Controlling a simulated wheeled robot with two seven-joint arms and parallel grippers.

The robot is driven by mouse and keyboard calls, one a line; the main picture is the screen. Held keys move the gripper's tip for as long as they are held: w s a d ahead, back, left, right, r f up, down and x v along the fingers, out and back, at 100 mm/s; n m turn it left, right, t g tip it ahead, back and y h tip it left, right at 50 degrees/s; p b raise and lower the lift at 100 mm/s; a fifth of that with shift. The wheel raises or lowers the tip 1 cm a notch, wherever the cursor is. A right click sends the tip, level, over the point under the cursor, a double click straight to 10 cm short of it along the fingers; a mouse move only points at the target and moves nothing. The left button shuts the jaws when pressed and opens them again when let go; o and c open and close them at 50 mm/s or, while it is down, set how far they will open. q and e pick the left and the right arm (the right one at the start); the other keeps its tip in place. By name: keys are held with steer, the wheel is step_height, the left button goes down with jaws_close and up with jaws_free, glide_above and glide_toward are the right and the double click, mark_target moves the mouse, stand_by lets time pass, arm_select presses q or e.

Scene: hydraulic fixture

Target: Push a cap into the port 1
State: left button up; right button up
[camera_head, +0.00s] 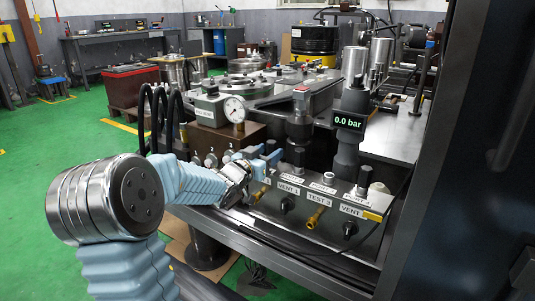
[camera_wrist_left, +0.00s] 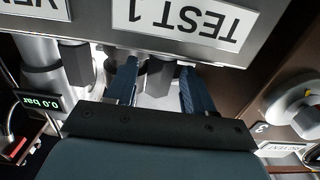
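My left gripper (camera_head: 264,160) is at the left end of the grey manifold (camera_head: 322,180), above the TEST 1 area. In the left wrist view its two blue fingers (camera_wrist_left: 160,92) stand apart, with a dark fitting (camera_wrist_left: 160,74) between them and gaps at the sides; I cannot tell whether it touches either finger. The TEST 1 label (camera_wrist_left: 195,22) appears upside down beyond the fingertips. Small silver round pieces (camera_head: 210,160), possibly caps, stand by the numbered brown block left of the gripper. Port 1 is not clearly visible. My right gripper is not in view.
A gauge reading 0.0 bar (camera_head: 349,121) stands on the manifold. Brass fittings (camera_head: 316,218) and black knobs (camera_head: 349,229) project from its front. A dial gauge (camera_head: 235,109) is behind the gripper. A dark cabinet (camera_head: 470,150) closes off the right side.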

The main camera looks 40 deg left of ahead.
arm_select(q)
steer(key=shift+o, duration=0.2)
steer(key=shift+s, duration=0.35)
steer(key=s+d, duration=0.1)
steer(key=s, duration=1.2)
steer(key=shift+d+p, duration=0.3)
steer(key=shift+p, duration=0.15)
